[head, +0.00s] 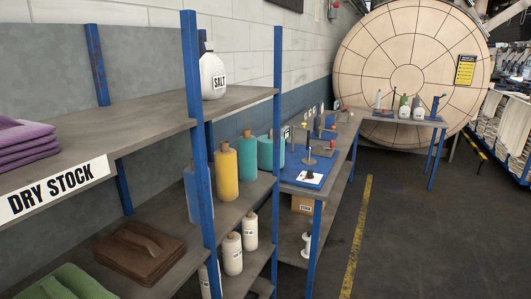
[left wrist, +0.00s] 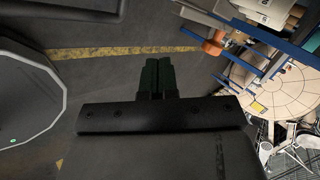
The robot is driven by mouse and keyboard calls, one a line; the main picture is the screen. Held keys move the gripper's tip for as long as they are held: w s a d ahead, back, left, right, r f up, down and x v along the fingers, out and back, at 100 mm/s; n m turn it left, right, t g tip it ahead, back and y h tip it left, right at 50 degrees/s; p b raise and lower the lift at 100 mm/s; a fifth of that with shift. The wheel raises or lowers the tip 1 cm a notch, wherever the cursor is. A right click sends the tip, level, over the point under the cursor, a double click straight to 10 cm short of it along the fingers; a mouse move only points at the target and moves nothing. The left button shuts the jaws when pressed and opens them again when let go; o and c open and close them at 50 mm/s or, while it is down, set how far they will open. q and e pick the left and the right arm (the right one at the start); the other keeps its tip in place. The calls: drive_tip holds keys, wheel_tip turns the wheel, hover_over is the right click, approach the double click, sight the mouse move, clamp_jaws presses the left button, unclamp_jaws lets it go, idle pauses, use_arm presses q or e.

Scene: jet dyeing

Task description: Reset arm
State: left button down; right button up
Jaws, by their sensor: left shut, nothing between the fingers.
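My left gripper (left wrist: 158,75) shows in the left wrist view as two dark fingers side by side, shut and empty. It is over dark floor, with a yellow floor line (left wrist: 120,51) beyond the fingertips. No object is touching it. Neither of my grippers shows in the head view, and my right gripper is in neither view.
A shelf rack (head: 235,103) marked DRY STOCK stands at the left with folded cloth, bottles and a SALT jug (head: 213,75). A workbench (head: 345,128) and a large round vessel (head: 410,60) stand behind. The floor (head: 420,220) at the right is clear.

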use_arm(q)
drive_tip(key=s+d+f+n+g+y+b, duration=0.1)
drive_tip(key=s+f+n+g+b, duration=0.2)
drive_tip(key=s+f+n, duration=0.55)
drive_tip(key=s+d+f+n+g+b, duration=0.1)
drive_tip(key=s+d+f+n+g, duration=0.1)
drive_tip(key=s+f, duration=0.5)
drive_tip(key=s+d+f+n+g+b, duration=0.2)
drive_tip(key=s+d+f+n, duration=0.2)
drive_tip(key=s+f, duration=0.4)
drive_tip(key=s+d, duration=0.1)
drive_tip(key=s, duration=0.6)
drive_tip(key=shift+s+d, duration=0.15)
drive_tip(key=shift+d, duration=0.1)
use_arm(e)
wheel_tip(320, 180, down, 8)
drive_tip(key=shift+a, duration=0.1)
